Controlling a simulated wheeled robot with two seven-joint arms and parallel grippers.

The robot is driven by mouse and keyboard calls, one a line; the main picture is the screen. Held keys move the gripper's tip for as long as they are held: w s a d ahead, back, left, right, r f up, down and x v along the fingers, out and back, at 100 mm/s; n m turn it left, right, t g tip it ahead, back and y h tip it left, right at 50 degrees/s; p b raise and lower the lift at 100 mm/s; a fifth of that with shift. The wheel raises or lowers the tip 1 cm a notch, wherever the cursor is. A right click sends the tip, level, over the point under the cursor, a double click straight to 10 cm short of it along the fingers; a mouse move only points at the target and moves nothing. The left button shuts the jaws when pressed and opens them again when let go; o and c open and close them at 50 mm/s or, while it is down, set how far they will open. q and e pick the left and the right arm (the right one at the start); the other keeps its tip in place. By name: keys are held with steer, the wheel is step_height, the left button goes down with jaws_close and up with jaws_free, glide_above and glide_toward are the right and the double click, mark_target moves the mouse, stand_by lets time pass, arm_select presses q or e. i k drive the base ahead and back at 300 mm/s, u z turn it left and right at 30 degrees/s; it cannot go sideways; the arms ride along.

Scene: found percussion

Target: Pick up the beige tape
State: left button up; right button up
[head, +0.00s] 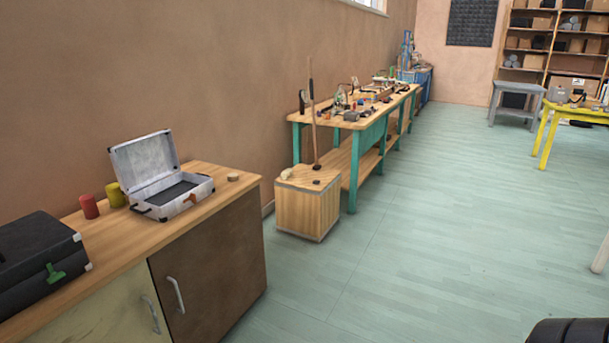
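A small, round, beige roll (233,177), which looks like the tape, lies flat near the right end of the wooden cabinet top, just right of the open case. Another small pale beige item (286,174) sits on the wooden box beyond the cabinet; it is too small to tell what it is.
The cabinet (212,265) also bears an open silver case (150,158), a red can (89,207), a yellow can (116,195) and a black case (38,262). A cluttered workbench (355,122) stands beyond the wooden box (308,210). The floor (430,230) to the right is clear.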

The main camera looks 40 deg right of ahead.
mark_target(233, 176)
steer(key=z, duration=1.1)
steer(key=k, duration=0.65)
steer(key=z, duration=2.5)
steer(key=i, duration=0.15)
steer(key=u, duration=1.5)
steer(key=i, duration=2.6)
steer(key=u, duration=1.25)
steer(key=i, duration=1.3)
steer(key=u, duration=1.3)
